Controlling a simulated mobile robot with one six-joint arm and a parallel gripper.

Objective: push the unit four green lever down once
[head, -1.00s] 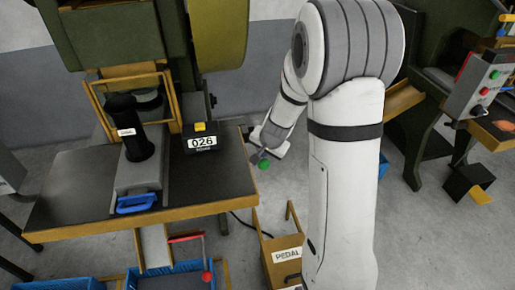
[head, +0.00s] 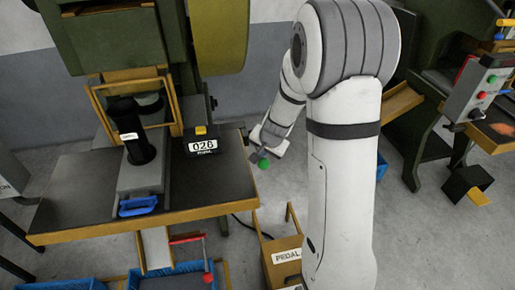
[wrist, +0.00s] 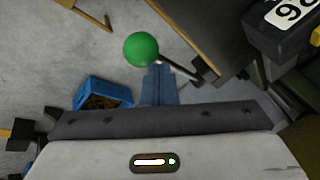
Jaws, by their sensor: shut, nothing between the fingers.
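The green lever shows as a round green knob (wrist: 141,50) on a thin dark rod (wrist: 180,70) in the wrist view. The rod runs right to a dark bracket at the table's edge. In the head view the green knob (head: 263,164) hangs just right of the table. My gripper's bluish fingers (wrist: 158,80) are shut and empty, beside the knob and close to the rod; I cannot tell if they touch it. In the head view my gripper (head: 258,154) is small and partly merged with the lever. No unit number is readable on the lever.
A press with a dark-topped table (head: 75,190) stands at left, with a 026 counter (head: 203,146). Below are blue crates (head: 180,276), a red-knobbed lever (head: 207,277) and a wooden PEDAL box (head: 283,255). Another machine's control panel (head: 480,88) is at right. Open floor lies between.

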